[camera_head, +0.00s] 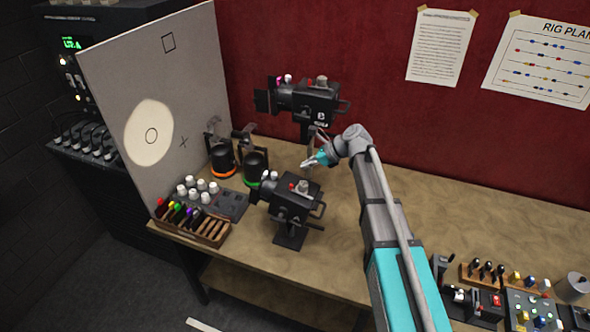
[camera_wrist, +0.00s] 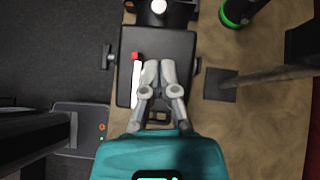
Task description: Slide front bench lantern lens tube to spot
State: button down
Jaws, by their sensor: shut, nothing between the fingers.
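The front bench lantern (camera_head: 292,198) is a black lamp on a stand near the front edge of the bench. Its lens tube (camera_head: 262,189) faces left toward a pale board (camera_head: 190,70). A wide cream pool of light (camera_head: 140,145) lies on the board around a drawn circle (camera_head: 151,135). My gripper (camera_head: 307,163) is shut and empty, behind and above the lantern. In the wrist view my gripper (camera_wrist: 160,66) overlies the lantern's black top; contact cannot be told.
A second black lantern (camera_head: 308,100) stands behind. Two dark round units with an orange ring (camera_head: 223,173) and a green ring (camera_head: 250,181) sit near the board. White bulbs (camera_head: 197,188) and a wooden rack (camera_head: 192,224) are at left. Bench right of the front lantern is clear beneath my arm.

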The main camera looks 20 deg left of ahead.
jog(key=b, duration=0.5)
send_near(275, 180)
jog(key=x, duration=0.3)
jog(key=shift+s+a+f, duration=0.1)
jog(key=shift+a+f, duration=0.05)
jog(key=shift+b+x, duration=0.55)
jog(key=shift+x, duration=0.35)
jog(key=shift+a, duration=0.1)
